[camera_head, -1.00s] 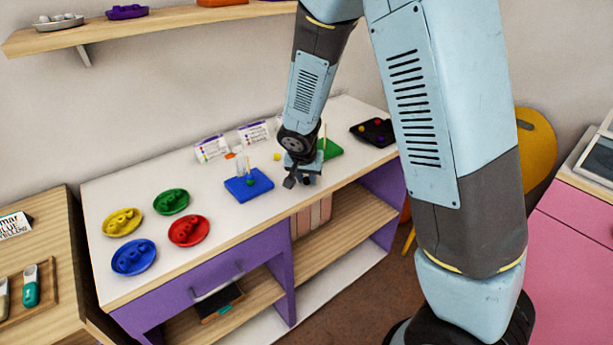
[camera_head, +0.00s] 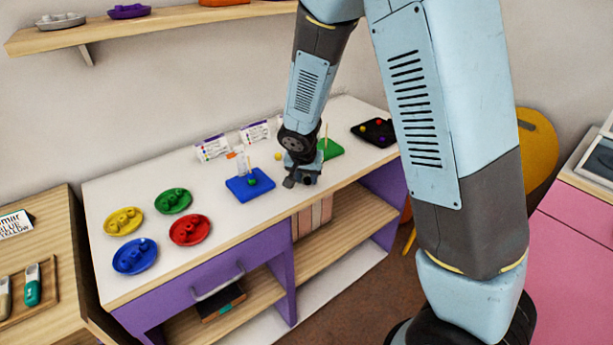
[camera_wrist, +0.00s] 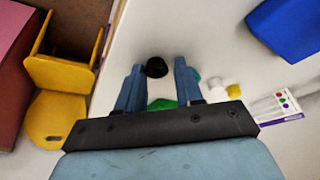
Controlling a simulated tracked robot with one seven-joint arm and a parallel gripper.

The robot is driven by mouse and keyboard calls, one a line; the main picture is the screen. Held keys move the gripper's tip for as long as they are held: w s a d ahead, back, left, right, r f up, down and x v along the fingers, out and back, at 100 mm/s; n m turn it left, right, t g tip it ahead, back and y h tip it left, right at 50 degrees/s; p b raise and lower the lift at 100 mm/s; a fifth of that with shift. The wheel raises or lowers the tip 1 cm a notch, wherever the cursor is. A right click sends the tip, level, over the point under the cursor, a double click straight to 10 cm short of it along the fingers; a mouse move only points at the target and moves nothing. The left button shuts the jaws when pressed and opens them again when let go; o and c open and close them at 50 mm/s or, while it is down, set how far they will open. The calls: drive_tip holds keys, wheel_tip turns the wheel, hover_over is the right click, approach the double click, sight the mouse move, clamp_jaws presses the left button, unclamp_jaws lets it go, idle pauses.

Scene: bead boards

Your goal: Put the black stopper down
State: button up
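The black stopper (camera_wrist: 156,67) shows in the wrist view as a small dark rounded piece between the fingertips of my gripper (camera_wrist: 158,68). In the head view my gripper (camera_head: 302,180) is low over the table's front edge, right of the blue board (camera_head: 262,187). The stopper cannot be made out clearly there.
A green board (camera_head: 332,150) lies just behind my gripper, and a black tray (camera_head: 365,127) with small beads is further right. Yellow, green, red and blue dishes (camera_head: 190,238) stand at the left. Label cards (camera_head: 213,149) stand at the back. White tabletop is free left of the blue board.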

drive_tip(key=shift+s+d, duration=0.2)
drive_tip(key=shift+d, duration=0.2)
drive_tip(key=v, duration=1.2)
drive_tip(key=shift+w+a, duration=0.2)
drive_tip(key=s+d+r, duration=0.3)
drive_tip(key=d+r, duration=0.4)
drive_tip(key=d, duration=0.1)
drive_tip(key=s+d+r+n, duration=0.1)
drive_tip(key=s+d+r, duration=0.4)
drive_tip(key=s, duration=0.4)
drive_tip(key=s+d+r+n+t+y, duration=0.1)
drive_tip(key=s+d+r+n, duration=0.1)
drive_tip(key=s+d+r, duration=0.3)
drive_tip(key=s+d, duration=0.2)
drive_tip(key=s, duration=0.1)
drive_tip(key=shift+s, duration=0.35)
